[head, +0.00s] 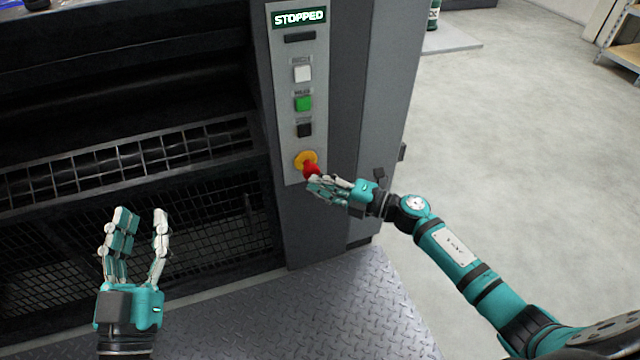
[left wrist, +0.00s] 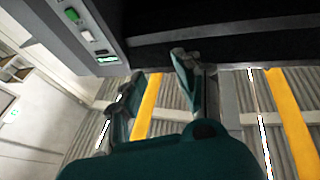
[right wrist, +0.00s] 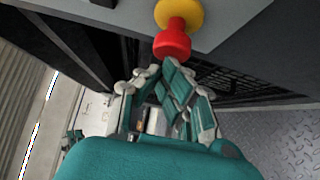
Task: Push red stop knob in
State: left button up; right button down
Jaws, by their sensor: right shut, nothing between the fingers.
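The red stop knob (head: 311,171) sits on a yellow ring (head: 305,159) at the bottom of the grey control panel. In the right wrist view the red knob (right wrist: 173,41) stands out from its yellow ring (right wrist: 179,13). My right gripper (head: 318,187) is shut and empty, with its fingertips right at the knob's lower side; I cannot tell whether they touch. The fingers (right wrist: 165,75) show just below the knob in the right wrist view. My left gripper (head: 141,220) is open and empty in front of the machine's mesh guard. The panel display (head: 299,17) reads STOPPED.
Above the knob are a black button (head: 304,130), a green button (head: 303,103) and a white button (head: 302,74). A mesh guard (head: 190,235) lies left of the panel. A metal tread plate (head: 330,310) covers the floor in front. The concrete floor (head: 510,130) at right is mostly clear.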

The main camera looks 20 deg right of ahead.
jog(key=shift+w, duration=1.05)
pick_arm(q)
jog(key=shift+s+r+t+h, duration=0.25)
jog(key=shift+r+t+h, duration=0.05)
jog(key=shift+r, duration=0.25)
pick_arm(e)
jog(key=shift+r, duration=0.1)
jog(key=shift+s+d, duration=0.1)
jog(key=v, duration=1.2)
jog(key=shift+a, duration=0.2)
